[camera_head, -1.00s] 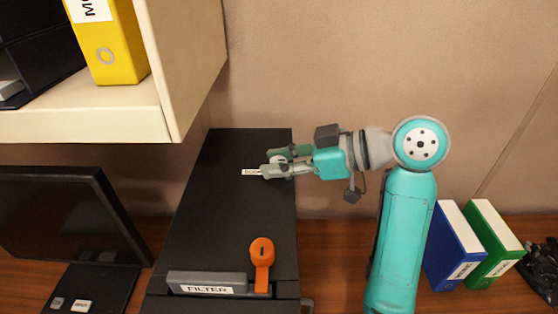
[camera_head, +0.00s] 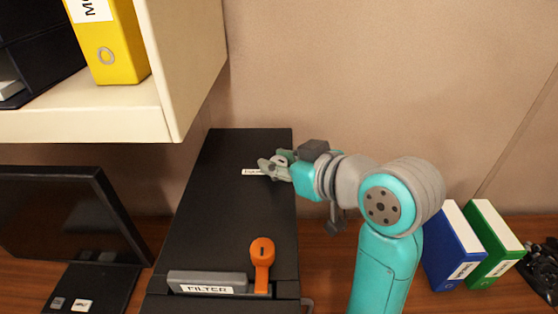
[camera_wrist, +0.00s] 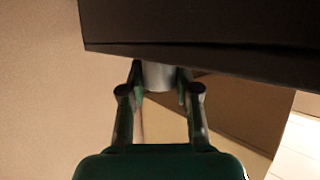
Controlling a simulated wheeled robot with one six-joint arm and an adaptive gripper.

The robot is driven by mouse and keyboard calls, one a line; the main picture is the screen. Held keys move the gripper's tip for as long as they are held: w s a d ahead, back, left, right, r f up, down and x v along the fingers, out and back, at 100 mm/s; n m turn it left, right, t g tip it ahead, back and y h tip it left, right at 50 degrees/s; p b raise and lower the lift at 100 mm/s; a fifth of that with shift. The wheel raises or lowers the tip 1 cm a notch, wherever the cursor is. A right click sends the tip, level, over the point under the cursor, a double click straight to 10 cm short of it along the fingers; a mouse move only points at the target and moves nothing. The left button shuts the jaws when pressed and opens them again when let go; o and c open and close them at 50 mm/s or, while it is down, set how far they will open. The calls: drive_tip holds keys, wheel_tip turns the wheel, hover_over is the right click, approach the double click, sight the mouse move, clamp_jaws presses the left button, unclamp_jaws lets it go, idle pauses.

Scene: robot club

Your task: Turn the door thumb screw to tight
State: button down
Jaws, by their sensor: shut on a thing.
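The door thumb screw (camera_wrist: 158,76) shows in the wrist view as a pale grey cylinder against the black machine. My gripper (camera_head: 271,165) is at the machine's upper right side, by a small white label (camera_head: 252,172). In the wrist view my gripper (camera_wrist: 158,80) has one finger on each side of the screw and is shut on it. In the head view the fingers mostly cover the screw. I cannot read its turn position or the small label.
The black machine (camera_head: 225,225) carries an orange lever (camera_head: 262,262) and a FILTER panel (camera_head: 206,284) in front. A cream shelf (camera_head: 180,70) with a yellow binder (camera_head: 112,50) overhangs at upper left. Blue (camera_head: 450,255) and green (camera_head: 490,250) binders stand right of my arm.

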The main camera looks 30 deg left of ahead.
idle(0.4)
drive_tip(key=c, duration=0.8)
unclamp_jaws()
drive_tip(key=shift+d, duration=0.1)
drive_tip(key=v, duration=1.2)
drive_tip(key=shift+r, duration=0.1)
